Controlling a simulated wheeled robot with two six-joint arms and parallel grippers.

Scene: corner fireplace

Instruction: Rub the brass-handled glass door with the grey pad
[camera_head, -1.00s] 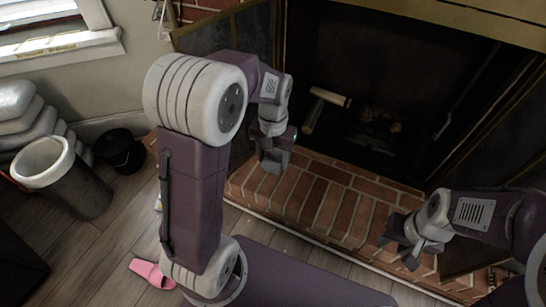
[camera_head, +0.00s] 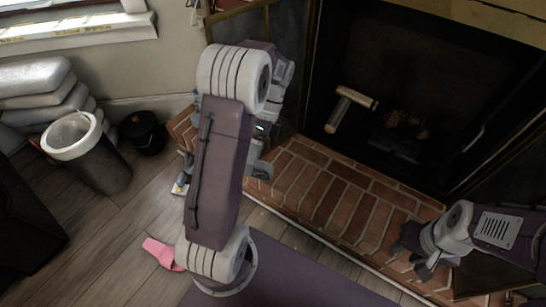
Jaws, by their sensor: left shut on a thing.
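The fireplace has an open dark glass door (camera_head: 284,112) on its left side, partly behind my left arm. Another framed dark door (camera_head: 503,160) stands at the right. I cannot make out a brass handle on either. My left gripper (camera_head: 262,166) is low in front of the left door, mostly hidden behind my own arm. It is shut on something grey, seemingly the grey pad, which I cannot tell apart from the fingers. Whether it touches the glass is hidden. My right gripper (camera_head: 414,254) is open and empty above the front of the brick hearth.
The brick hearth (camera_head: 335,195) is mostly clear. A grey bin (camera_head: 92,160), a black pot (camera_head: 143,132), stacked grey cushions (camera_head: 45,92) and a pink slipper (camera_head: 160,252) are at the left on the wooden floor.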

